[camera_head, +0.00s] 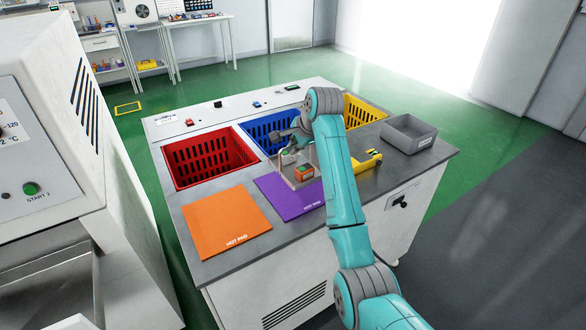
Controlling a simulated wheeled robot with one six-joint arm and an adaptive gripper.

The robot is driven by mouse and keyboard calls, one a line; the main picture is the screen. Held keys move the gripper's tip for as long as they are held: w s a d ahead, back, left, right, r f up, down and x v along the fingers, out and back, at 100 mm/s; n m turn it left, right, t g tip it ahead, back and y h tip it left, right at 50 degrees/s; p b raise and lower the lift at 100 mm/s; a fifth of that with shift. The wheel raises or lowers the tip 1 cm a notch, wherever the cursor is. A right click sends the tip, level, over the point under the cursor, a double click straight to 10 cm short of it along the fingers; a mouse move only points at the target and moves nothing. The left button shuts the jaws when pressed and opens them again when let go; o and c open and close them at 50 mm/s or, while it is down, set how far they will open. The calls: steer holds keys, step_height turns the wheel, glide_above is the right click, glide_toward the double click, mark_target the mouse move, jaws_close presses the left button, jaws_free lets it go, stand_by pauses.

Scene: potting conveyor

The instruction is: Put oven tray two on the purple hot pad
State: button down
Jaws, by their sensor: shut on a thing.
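The purple hot pad (281,203) lies on the grey counter, right of an orange hot pad (226,221). A small tray (286,178) holding an orange-and-green part (305,173) and a pale part (288,158) is at the far right part of the purple pad, overlapping it in the picture. My gripper (287,149) is shut on this tray from its far side, partly hidden by my teal arm. I cannot tell whether the tray touches the pad or is just above it. No number is readable on the tray.
Red (209,159), blue (257,132) and yellow (364,108) baskets sit in the counter behind the pads. A yellow-and-black object (367,162) and a grey bin (410,135) are right of my arm. An oven-like machine (60,130) stands at the left.

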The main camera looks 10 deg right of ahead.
mark_target(293, 167)
steer(key=shift+f, duration=3.4)
steer(key=shift+f, duration=0.15)
steer(key=c, duration=1.3)
jaws_free()
steer(key=v, duration=1.2)
steer(key=shift+s+d, duration=0.1)
